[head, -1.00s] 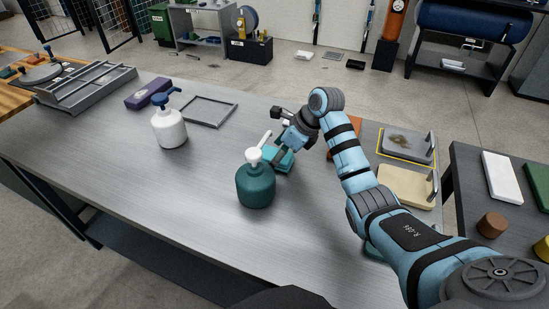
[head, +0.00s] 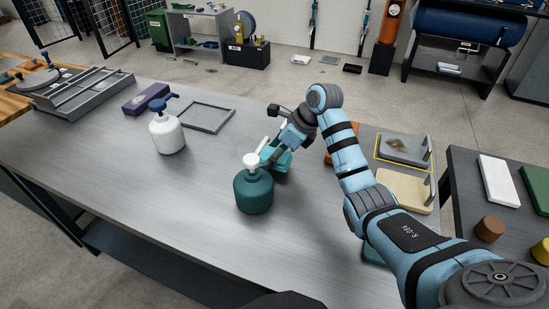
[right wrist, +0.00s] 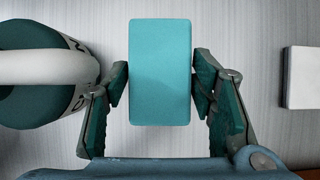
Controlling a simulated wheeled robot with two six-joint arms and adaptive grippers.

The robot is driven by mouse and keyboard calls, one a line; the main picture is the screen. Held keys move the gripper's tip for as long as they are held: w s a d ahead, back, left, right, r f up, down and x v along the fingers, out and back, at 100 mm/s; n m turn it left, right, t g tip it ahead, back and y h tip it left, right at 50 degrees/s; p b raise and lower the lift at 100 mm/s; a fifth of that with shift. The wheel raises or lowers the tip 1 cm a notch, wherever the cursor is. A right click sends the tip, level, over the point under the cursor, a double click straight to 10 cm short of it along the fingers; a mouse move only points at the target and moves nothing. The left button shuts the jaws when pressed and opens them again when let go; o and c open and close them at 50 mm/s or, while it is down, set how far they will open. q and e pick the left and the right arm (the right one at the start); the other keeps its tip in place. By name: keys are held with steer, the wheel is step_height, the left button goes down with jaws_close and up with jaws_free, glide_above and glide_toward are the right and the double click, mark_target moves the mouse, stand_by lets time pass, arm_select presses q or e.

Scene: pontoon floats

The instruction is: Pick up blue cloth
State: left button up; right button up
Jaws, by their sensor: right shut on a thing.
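The blue cloth, a folded teal-blue block, shows in the right wrist view (right wrist: 160,72) between both fingertips of my right gripper (right wrist: 160,85). In the head view the cloth (head: 284,160) is partly hidden by my right gripper (head: 272,156). My right gripper is shut on its two sides, just behind and right of the teal pump bottle. The gap between cloth and bench is hard to judge. My left gripper is in neither view.
The teal pump bottle (head: 253,190) stands close beside the cloth. A white pump bottle (head: 167,134) and an empty grey frame (head: 207,116) are farther left. A beige board (head: 404,190) and a stained plate (head: 404,149) lie right. The bench's front left is clear.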

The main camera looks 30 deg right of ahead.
steer(key=shift+v, duration=1)
steer(key=s+d, duration=0.3)
steer(key=s, duration=0.1)
steer(key=s+d+b, duration=0.1)
steer(key=s+d, duration=0.7)
steer(key=shift+s+b, duration=0.1)
steer(key=shift+b, duration=0.2)
steer(key=shift+c, duration=0.2)
steer(key=shift+s+d+r, duration=0.1)
steer(key=shift+s, duration=0.15)
steer(key=shift+o, duration=0.2)
